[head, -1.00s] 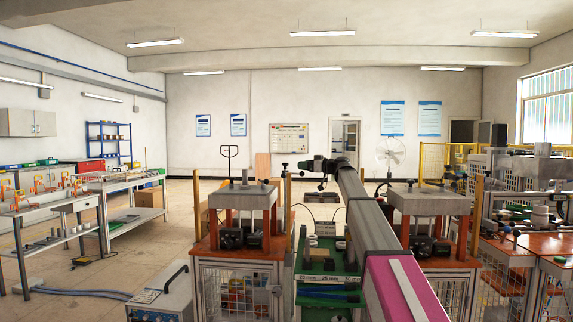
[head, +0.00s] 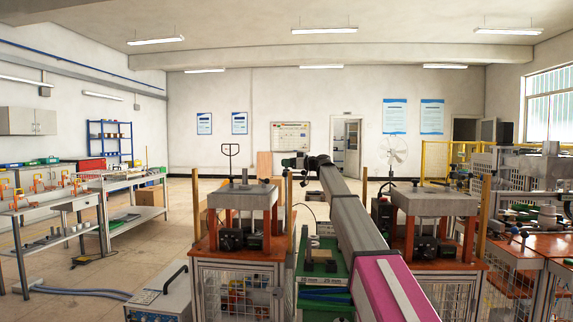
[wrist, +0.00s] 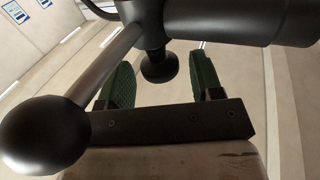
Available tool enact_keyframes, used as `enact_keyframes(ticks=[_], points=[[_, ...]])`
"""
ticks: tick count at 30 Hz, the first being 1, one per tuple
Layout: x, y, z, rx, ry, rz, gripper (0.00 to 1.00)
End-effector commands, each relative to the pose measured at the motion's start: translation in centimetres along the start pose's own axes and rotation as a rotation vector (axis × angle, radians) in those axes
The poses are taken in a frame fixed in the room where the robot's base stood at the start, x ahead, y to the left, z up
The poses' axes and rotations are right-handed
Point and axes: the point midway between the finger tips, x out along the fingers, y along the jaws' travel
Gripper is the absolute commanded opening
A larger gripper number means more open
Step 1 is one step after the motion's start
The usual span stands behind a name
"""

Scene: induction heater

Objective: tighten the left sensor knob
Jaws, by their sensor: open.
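In the wrist view, a black knob (wrist: 158,66) with a flared end hangs from a dark vertical body. It appears between the two green fingers of my gripper (wrist: 160,88), with visible space on both sides. The gripper is open and empty. I cannot tell how far the knob is from the fingers in depth. In the head view, my gripper (head: 291,161) is small, beside the upper right of the left press machine (head: 241,198). The knob cannot be made out there.
In the wrist view, a metal rod with a large black ball (wrist: 45,135) is close on the left, and a thick dark cylinder (wrist: 240,20) crosses the top right. In the head view, a second press (head: 437,204) stands right of my arm. A green bench (head: 323,268) lies between them.

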Motion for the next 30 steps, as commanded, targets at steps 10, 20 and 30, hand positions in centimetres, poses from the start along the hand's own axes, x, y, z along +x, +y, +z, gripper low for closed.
enact_keyframes(ticks=[10, 20, 30], points=[[1.48, -0.03, 0.02, 0.000, 0.000, 0.000, 0.60], [1.44, -0.03, 0.01, 0.000, 0.000, 0.000, 0.14], [1.37, -0.25, 0.02, -0.001, 0.000, 0.078, 0.14]])
